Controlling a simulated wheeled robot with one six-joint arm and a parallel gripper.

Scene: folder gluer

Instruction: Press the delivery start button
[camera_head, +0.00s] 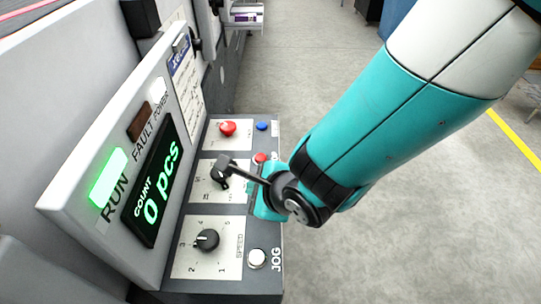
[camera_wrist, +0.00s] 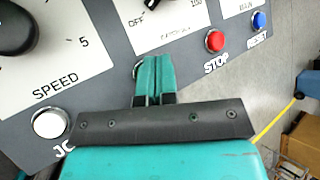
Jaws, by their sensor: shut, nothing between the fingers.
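My gripper (camera_wrist: 156,60) is shut and empty, its two teal fingers together over the control panel (camera_wrist: 110,45). In the head view my gripper (camera_head: 264,203) is mostly hidden behind my wrist, at the panel's right edge. In the wrist view, the pale rim of a round button (camera_wrist: 138,68) shows just left of the fingertips. The fingers cover most of that button and its label, so I cannot tell if they touch it or read its name. No label reading delivery start is legible.
A red STOP button (camera_wrist: 215,41) and a blue button (camera_wrist: 259,20) lie right of the fingers. A white JOG button (camera_wrist: 49,124) and the black SPEED knob (camera_head: 206,239) are nearby. A display panel (camera_head: 155,190) reads RUN lit green and 0 pcs.

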